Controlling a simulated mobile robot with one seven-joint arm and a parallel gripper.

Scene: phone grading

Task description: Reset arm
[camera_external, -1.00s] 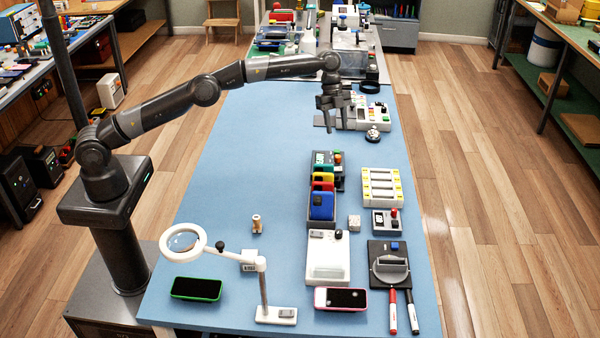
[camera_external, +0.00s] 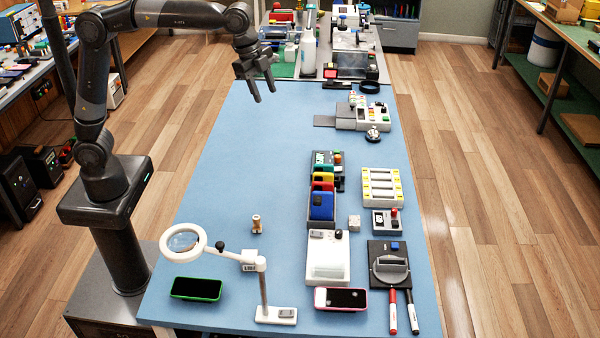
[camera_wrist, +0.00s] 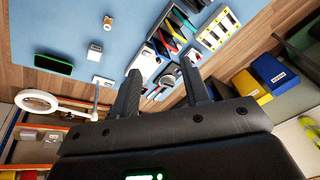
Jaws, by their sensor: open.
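My gripper (camera_external: 260,90) is open and empty in the external view, raised above the far left part of the blue table (camera_external: 235,180). A phone with a pink rim (camera_external: 341,299) lies at the near right. Several coloured phones (camera_external: 322,200) stand in a dark rack at centre right.
A white ring magnifier (camera_external: 184,241) stands on a post at the near left. A black device (camera_external: 388,265) and two markers (camera_external: 402,312) lie at the near right. A white spray bottle (camera_external: 309,50) stands at the back. The table's left middle is clear.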

